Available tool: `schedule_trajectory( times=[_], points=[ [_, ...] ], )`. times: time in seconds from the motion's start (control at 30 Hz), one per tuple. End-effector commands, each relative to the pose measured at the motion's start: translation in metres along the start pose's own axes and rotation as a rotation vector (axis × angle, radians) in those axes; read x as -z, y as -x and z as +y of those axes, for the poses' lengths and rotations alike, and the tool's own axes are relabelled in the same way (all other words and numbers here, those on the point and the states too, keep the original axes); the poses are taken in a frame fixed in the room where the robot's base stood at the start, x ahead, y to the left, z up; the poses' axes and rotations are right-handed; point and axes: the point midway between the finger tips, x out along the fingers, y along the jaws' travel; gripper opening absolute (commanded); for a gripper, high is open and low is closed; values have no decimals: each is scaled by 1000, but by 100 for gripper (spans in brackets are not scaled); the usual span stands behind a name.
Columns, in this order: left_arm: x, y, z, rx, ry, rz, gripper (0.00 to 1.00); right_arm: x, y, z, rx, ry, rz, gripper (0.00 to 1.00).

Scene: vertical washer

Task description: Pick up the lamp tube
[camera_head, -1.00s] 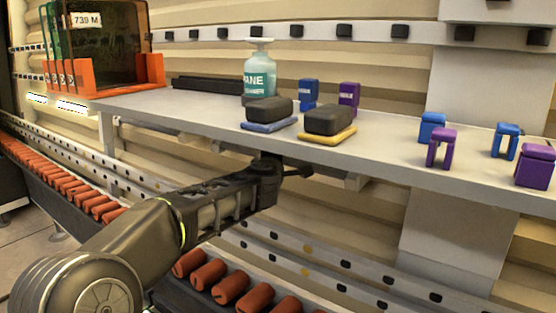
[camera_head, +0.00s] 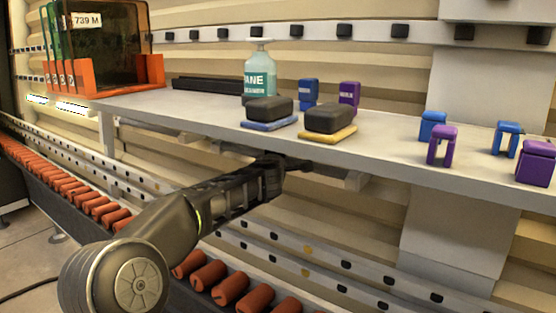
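I cannot say for certain which thing is the lamp tube. Two bright white glowing strips, a short one (camera_head: 37,99) and a longer one (camera_head: 73,108), show at the far left by the shelf's left end; they look like lit tubes. My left gripper (camera_head: 297,165) is far to their right, at and under the shelf's front edge, below the dark blocks. Its fingers are dark and partly hidden, so I cannot tell if they are open or shut. I see nothing held in it. My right gripper is not in view.
The shelf (camera_head: 385,160) carries a dark bar (camera_head: 208,85), a teal bottle (camera_head: 259,75), two dark blocks (camera_head: 269,110) (camera_head: 329,118) on coloured pads, and several blue and purple pieces. An orange rack (camera_head: 128,84) with panels stands at left. Red rollers (camera_head: 207,275) run below.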

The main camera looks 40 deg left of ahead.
Motion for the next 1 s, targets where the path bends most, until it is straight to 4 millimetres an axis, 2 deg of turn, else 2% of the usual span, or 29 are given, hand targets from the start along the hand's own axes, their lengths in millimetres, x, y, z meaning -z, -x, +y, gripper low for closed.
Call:
schedule_trajectory(
  times=[0.37,1.0],
  points=[
    [0,0,0,0,0,0,49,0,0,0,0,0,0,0],
    [0,0,0,0,0,0,0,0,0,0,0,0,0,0]
  ],
)
